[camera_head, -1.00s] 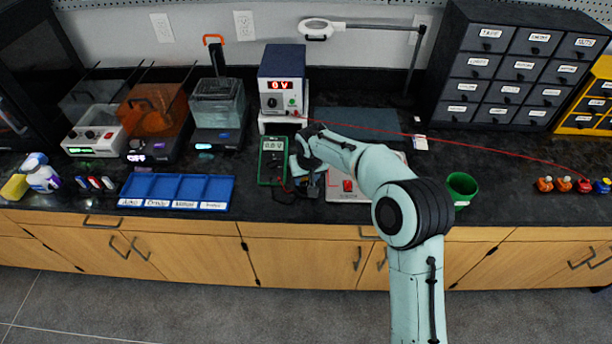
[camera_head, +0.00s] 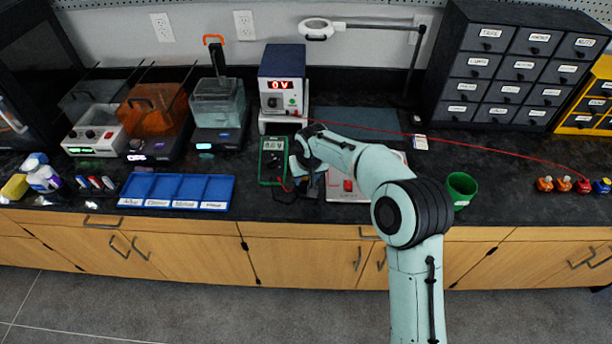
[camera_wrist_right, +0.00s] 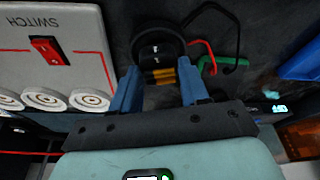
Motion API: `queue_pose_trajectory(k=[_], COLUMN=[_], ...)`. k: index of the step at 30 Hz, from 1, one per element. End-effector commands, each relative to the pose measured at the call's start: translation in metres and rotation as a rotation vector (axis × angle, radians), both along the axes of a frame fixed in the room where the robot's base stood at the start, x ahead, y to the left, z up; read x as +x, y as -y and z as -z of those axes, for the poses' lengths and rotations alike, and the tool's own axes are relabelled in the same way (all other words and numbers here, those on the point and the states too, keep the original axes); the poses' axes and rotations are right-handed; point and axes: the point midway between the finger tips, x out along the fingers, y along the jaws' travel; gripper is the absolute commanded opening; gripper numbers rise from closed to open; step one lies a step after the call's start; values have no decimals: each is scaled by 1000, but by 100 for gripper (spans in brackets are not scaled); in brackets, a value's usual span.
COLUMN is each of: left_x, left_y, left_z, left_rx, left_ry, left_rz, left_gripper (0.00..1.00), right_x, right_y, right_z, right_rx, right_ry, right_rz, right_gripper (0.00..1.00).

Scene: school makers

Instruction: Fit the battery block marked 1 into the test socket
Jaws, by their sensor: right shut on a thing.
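My right gripper (camera_head: 312,184) is low over the bench between the green multimeter and the white switch board. In the right wrist view its two blue fingers (camera_wrist_right: 160,88) are closed on a small dark block with gold bands (camera_wrist_right: 160,76), apparently the battery block; its number cannot be read. A round black ring-shaped part (camera_wrist_right: 157,45), possibly the test socket, is just past the fingertips. I cannot tell whether the block is inside it or only above it. The switch board (camera_wrist_right: 50,45) with its red switch lies beside the fingers. My left gripper is not in view.
The green multimeter (camera_head: 272,160) stands left of my right gripper, with red and black leads nearby. A power supply (camera_head: 282,85) reads 0 V behind. A blue compartment tray (camera_head: 177,190) lies left and a green cup (camera_head: 461,187) right.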

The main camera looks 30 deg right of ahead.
Motion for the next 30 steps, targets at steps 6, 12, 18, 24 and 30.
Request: queue_pose_trajectory(k=[6,12,18,24,30], left_x=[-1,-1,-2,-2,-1], left_y=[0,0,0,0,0], left_z=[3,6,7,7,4], left_rx=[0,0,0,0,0], left_ry=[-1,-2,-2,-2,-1], left_rz=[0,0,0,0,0], left_gripper=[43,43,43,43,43], right_x=[0,0,0,0,-1], right_y=[0,0,0,0,0], right_z=[5,9,12,11,5], right_rx=[0,0,0,0,0], right_ry=[0,0,0,0,1], right_rz=[0,0,0,0,0], right_gripper=[13,13,55,55,55])
